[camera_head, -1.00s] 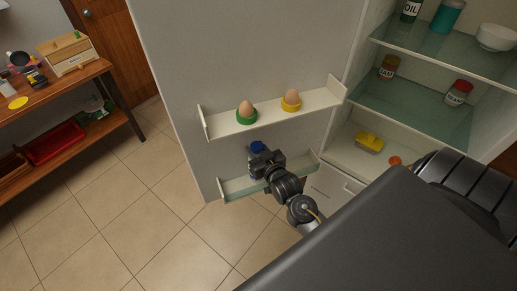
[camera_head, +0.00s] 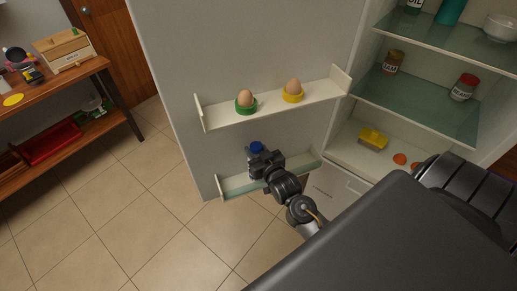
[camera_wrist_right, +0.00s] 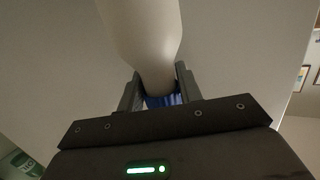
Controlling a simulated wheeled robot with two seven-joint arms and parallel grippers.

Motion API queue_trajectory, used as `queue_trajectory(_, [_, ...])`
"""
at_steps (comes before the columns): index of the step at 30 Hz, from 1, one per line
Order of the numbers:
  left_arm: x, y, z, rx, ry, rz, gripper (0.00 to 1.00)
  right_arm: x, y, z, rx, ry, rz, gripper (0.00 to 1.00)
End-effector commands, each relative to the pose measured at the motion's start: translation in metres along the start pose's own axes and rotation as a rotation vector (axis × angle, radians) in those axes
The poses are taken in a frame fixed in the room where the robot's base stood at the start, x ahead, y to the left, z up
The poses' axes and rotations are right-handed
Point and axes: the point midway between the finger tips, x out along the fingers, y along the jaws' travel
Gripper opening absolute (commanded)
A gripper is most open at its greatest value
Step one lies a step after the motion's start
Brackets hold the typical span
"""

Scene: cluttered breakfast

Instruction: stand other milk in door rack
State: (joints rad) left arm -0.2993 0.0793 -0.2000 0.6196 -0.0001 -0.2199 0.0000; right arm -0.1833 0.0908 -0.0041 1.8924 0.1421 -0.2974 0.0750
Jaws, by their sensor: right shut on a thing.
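The milk bottle shows in the head view as a blue cap (camera_head: 256,147) with a little of the bottle under it, at the lower door rack (camera_head: 236,188). My right gripper (camera_head: 258,166) is at this rack and hides most of the bottle. In the right wrist view the pale bottle (camera_wrist_right: 146,30) has its neck between the two fingers of the right gripper (camera_wrist_right: 160,82), which is shut on it. The bottle's base is hidden, so I cannot tell whether it touches the rack floor. My left gripper is not in view.
The upper door rack (camera_head: 219,124) holds an egg in a green cup (camera_head: 245,105) and one in a yellow cup (camera_head: 293,96). Fridge shelves at right hold jars (camera_head: 464,88), a bowl (camera_head: 501,27) and a yellow item (camera_head: 373,139). A wooden side table (camera_head: 85,75) stands at left.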

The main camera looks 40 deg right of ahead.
Motion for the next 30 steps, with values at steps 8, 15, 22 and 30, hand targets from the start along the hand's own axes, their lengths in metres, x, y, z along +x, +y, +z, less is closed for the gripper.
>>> queue_trajectory(8, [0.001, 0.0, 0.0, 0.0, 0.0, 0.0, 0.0, 0.0, 0.0, 0.001, 0.0, -0.001, 0.0, 0.57])
queue_trajectory(15, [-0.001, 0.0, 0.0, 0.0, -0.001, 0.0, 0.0, 0.0, 0.0, -0.001, 0.001, 0.0, 0.0, 0.57])
queue_trajectory(22, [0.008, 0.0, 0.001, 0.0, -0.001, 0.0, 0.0, -0.031, 0.0, 0.002, 0.001, -0.002, -0.001, 0.57])
queue_trajectory(30, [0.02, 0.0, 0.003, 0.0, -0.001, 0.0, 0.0, -0.088, 0.0, 0.001, 0.002, -0.002, -0.001, 0.57])
